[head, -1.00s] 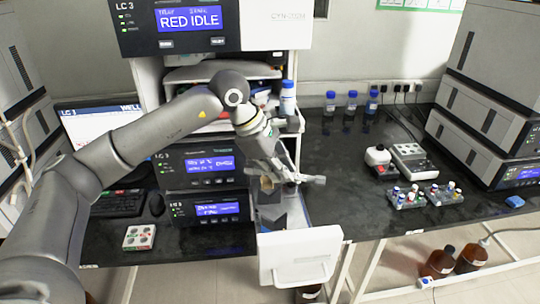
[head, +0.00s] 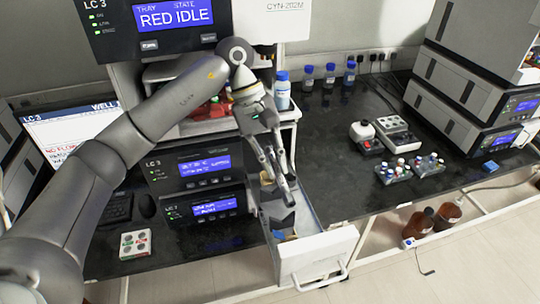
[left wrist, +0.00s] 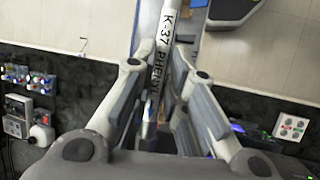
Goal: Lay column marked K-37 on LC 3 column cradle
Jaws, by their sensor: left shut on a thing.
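The column marked K-37 (left wrist: 165,45), a slim pale rod with black lettering that reads "K-37 PHENYL", shows in the left wrist view. My left gripper (head: 277,172) is shut on it, with the fingers on either side of the rod. In the head view the gripper points down over an open drawer (head: 318,252) of the LC 3 stack (head: 195,175); the column is hard to tell from the fingers there. Dark grey pieces (head: 277,211) lie in the drawer below the gripper. I cannot tell which part is the cradle. My right gripper is not in view.
Blue-capped bottles (head: 282,92) stand behind the gripper, one on the stack's shelf. Vial racks (head: 395,173) and a small white device (head: 362,130) stand on the black bench to the right. The bench between drawer and racks is clear. Brown bottles (head: 418,225) stand below.

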